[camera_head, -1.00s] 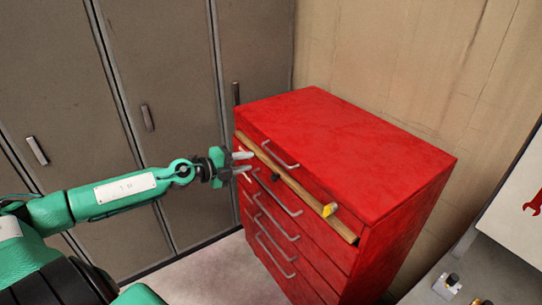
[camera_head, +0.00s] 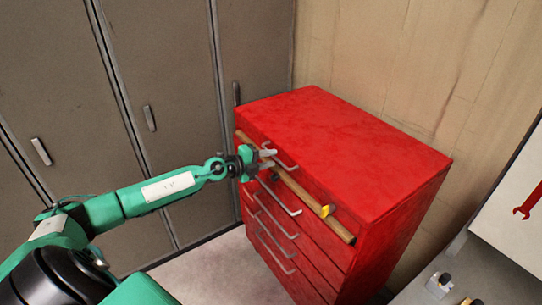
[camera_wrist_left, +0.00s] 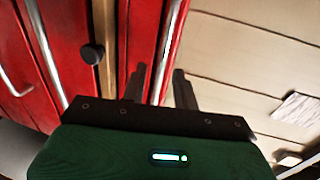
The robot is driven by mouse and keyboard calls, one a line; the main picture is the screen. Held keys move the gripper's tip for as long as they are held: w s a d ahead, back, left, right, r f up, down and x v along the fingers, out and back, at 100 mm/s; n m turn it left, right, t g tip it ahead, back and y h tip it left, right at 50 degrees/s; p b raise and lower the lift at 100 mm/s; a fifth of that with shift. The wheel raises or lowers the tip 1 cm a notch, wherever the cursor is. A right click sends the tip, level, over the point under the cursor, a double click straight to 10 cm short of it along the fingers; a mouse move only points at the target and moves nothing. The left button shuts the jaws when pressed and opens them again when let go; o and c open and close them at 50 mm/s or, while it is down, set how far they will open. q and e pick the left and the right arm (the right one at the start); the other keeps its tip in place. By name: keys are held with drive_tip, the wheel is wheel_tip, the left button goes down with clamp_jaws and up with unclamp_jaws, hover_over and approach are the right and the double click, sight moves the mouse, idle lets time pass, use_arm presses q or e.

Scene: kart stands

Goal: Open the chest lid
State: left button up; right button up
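The red chest (camera_head: 340,150) stands against the wall with its lid shut flat on top. A grey lid handle (camera_head: 287,164) sits on the upper front edge, above a wooden bar (camera_head: 310,201). My left gripper (camera_head: 270,159) is at this handle, its fingers pointing right. In the left wrist view, the two dark fingers (camera_wrist_left: 160,85) are apart, and a pale handle bar (camera_wrist_left: 168,40) runs between or just behind them. I cannot tell whether they touch it. My right gripper is in neither view.
Drawer handles (camera_head: 275,232) stick out below the bar, as does a black knob (camera_wrist_left: 93,53). A yellow piece (camera_head: 327,210) sits near the bar's right end. Grey lockers (camera_head: 165,60) stand on the left, and a worktop (camera_head: 480,275) with small items is at the lower right.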

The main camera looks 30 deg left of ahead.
use_arm(q)
drive_tip(key=shift+w+d+f, duration=0.15)
drive_tip(key=shift+w+d, duration=0.15)
drive_tip(key=shift+w, duration=0.3)
drive_tip(key=shift+c, duration=0.4)
clamp_jaws()
